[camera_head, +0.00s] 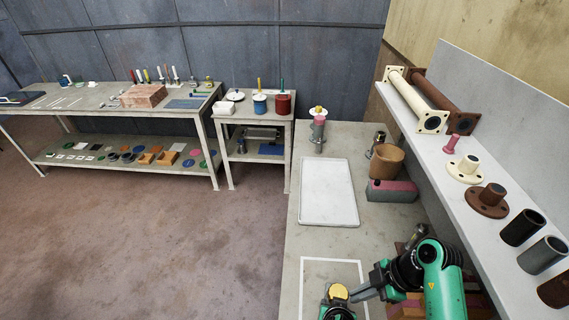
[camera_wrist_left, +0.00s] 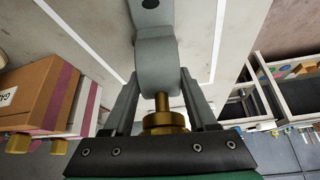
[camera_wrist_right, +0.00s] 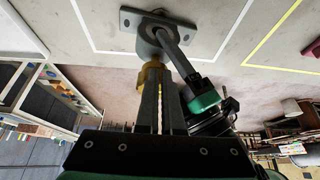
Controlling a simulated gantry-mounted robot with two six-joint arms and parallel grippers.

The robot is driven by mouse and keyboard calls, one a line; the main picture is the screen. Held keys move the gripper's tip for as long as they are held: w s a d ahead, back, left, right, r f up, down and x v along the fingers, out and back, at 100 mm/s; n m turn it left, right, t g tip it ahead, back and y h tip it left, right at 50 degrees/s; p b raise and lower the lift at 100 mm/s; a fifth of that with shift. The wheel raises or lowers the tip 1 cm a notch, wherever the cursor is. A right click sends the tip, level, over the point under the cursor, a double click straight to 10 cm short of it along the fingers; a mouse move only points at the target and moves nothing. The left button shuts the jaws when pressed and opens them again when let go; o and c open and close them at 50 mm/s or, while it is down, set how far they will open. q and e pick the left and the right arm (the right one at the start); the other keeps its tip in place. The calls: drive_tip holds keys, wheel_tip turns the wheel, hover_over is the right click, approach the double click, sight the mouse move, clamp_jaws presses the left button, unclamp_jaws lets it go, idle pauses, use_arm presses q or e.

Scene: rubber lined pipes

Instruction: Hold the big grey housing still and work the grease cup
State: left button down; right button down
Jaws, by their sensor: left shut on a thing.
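The grey housing (camera_wrist_left: 155,65) stands on the bench, its bolt flange showing in the right wrist view (camera_wrist_right: 155,20). My left gripper (camera_wrist_left: 158,80) is shut on the housing, with a finger on each side. The brass-yellow grease cup (camera_head: 339,292) sits on the housing; its stem and cap also show in the left wrist view (camera_wrist_left: 164,118) and part of it in the right wrist view (camera_wrist_right: 151,74). My right gripper (camera_wrist_right: 158,85) has its fingertips at the cup, with only a narrow gap between the fingers. Whether they grip the cup is unclear.
A white tray (camera_head: 328,192) lies farther back on the bench. Brown boxes (camera_wrist_left: 38,97) stand near my left gripper. A shelf (camera_head: 430,137) with pipes and flanges runs along the right.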

drive_tip(key=shift+s+a, duration=0.3)
drive_tip(key=shift+s, duration=0.15)
idle(0.3)
drive_tip(key=shift+s+d, duration=0.15)
drive_tip(key=shift+d, duration=0.3)
drive_tip(key=w+r, duration=0.4)
drive_tip(key=r, duration=0.3)
wheel_tip(320, 180, down, 7)
drive_tip(key=shift+s+d, duration=0.2)
drive_tip(key=shift+s, duration=0.05)
drive_tip(key=shift+s+a+r, duration=0.1)
drive_tip(key=shift+s+a, duration=0.05)
drive_tip(key=shift+a, duration=0.25)
idle(0.8)
